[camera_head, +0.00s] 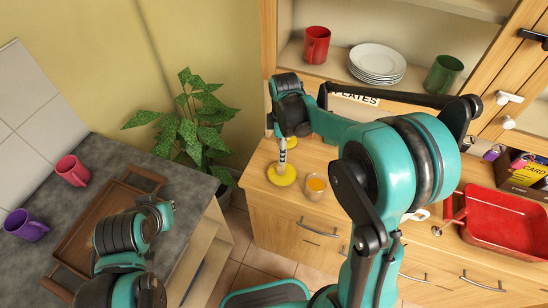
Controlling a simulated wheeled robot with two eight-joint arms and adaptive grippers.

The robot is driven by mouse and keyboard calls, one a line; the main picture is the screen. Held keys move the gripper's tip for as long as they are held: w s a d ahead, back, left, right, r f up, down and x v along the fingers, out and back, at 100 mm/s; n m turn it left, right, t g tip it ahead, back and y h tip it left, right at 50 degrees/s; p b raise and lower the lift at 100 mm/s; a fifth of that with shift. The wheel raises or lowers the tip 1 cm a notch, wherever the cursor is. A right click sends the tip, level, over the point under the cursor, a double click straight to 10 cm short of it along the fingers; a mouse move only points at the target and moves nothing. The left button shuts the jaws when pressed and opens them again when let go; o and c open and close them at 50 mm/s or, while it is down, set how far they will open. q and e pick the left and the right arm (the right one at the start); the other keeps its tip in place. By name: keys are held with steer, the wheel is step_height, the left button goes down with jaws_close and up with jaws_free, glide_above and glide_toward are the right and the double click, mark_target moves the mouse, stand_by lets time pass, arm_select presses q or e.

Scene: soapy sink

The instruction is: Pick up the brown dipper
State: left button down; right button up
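I cannot make out a brown dipper. A thin upright pale and dark piece stands over a round yellow disc (282,175) on the wooden counter. A small glass with orange contents (316,187) stands to its right. My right arm reaches over from the lower right, and its wrist hangs above the disc. My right gripper (283,146) points down there, small and seen edge-on; I cannot tell its opening or whether it touches anything. My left arm is folded at lower left above the dark counter; its gripper is not in view.
A brown wooden tray (88,228) lies on the dark counter (112,158), with red (72,170) and purple (27,225) mugs beside it. A plant (190,125) stands between the counters. Plates (377,62) are on the shelf.

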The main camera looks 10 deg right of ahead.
mark_target(281, 166)
step_height(281, 166, down, 7)
steer(key=shift+a+f+b, duration=0.1)
steer(key=shift+a+b, duration=0.05)
steer(key=shift+b, duration=0.85)
steer(key=c, duration=1)
